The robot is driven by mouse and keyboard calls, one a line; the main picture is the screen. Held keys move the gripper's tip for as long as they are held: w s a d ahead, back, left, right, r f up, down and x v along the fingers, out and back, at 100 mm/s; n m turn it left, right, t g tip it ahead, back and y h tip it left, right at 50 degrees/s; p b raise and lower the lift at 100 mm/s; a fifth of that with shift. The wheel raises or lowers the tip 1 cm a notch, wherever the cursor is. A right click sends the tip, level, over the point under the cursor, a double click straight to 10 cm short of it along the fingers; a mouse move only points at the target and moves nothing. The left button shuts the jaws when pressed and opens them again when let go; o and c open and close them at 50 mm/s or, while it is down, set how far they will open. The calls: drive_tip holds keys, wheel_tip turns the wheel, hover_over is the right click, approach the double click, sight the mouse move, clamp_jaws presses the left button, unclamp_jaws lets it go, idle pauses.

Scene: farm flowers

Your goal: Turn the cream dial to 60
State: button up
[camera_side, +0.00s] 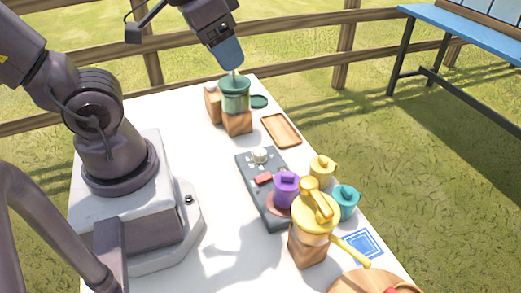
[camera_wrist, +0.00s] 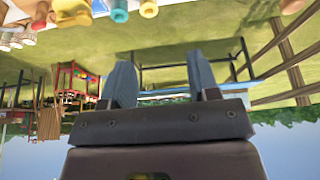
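The cream dial (camera_side: 260,155) sits at the far end of a dark grey panel (camera_side: 254,192) on the white table in the side view. Small light marks lie around it; their numbers are too small to read. My gripper (camera_side: 232,66) has blue fingers and is up at the back of the table, well away from the dial. In the side view it overlaps the top of a green container; I cannot tell the gap. In the wrist view my gripper (camera_wrist: 161,80) has its two fingers apart with nothing between them. The dial is not recognisable there.
A green container (camera_side: 236,98) stands by wooden blocks (camera_side: 237,122) behind the panel. A red piece (camera_side: 263,179) and purple pot (camera_side: 286,190) are near the dial. Yellow (camera_side: 322,168) and teal (camera_side: 346,202) pots and a yellow-topped grinder (camera_side: 308,245) crowd the panel's near right.

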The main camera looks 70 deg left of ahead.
drive_tip(key=w+a+f+n+g, duration=0.1)
drive_tip(key=f+n, duration=0.1)
drive_tip(key=f, duration=0.1)
drive_tip(key=w+a+f+n+g, duration=0.2)
drive_tip(key=f, duration=0.2)
drive_tip(key=w+a+f+n+g, duration=0.1)
drive_tip(key=w+f, duration=0.1)
drive_tip(key=f, duration=0.2)
drive_tip(key=shift+a+f+n+g, duration=0.2)
drive_tip(key=shift+a+n+g, duration=0.1)
drive_tip(key=shift+n, duration=0.1)
drive_tip(key=n, duration=0.7)
hover_over(260, 152)
wheel_tip(260, 152, down, 6)
wheel_tip(260, 152, down, 13)
drive_tip(key=shift+r, duration=0.15)
drive_tip(key=shift+c, duration=0.2)
drive_tip(key=c, duration=0.9)
drive_tip(key=shift+o, duration=0.2)
